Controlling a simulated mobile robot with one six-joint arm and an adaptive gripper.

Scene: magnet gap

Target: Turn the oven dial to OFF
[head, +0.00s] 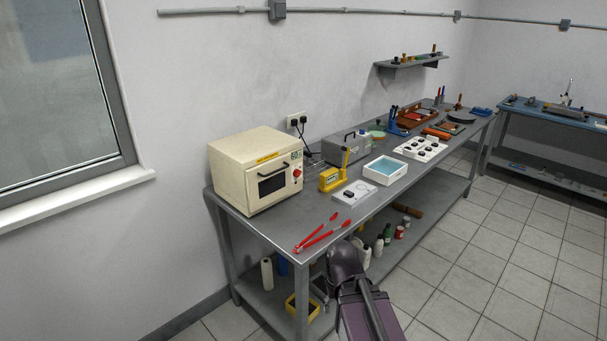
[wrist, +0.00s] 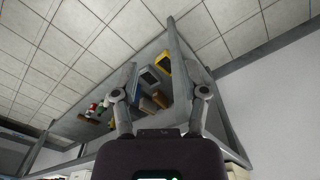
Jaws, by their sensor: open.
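The cream oven (head: 256,168) stands on the near left end of the grey workbench, against the wall. Its front has a dark window, a yellow strip above it, and a red dial (head: 297,173) on the right side of the panel. The dial's pointer and markings are too small to read. My gripper (wrist: 160,68) is open in the wrist view, with its two fingers spread apart and nothing held between them. It is apart from the oven. In the head view my dark arm is at the bottom centre, in front of the bench, and the fingers cannot be made out.
Red tongs (head: 322,232) lie near the bench's front edge. A yellow device (head: 332,179), a white plate (head: 355,194) and a white-blue tray (head: 385,169) stand right of the oven. Bottles and boxes fill the lower shelf. Tiled floor (head: 480,265) is clear on the right.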

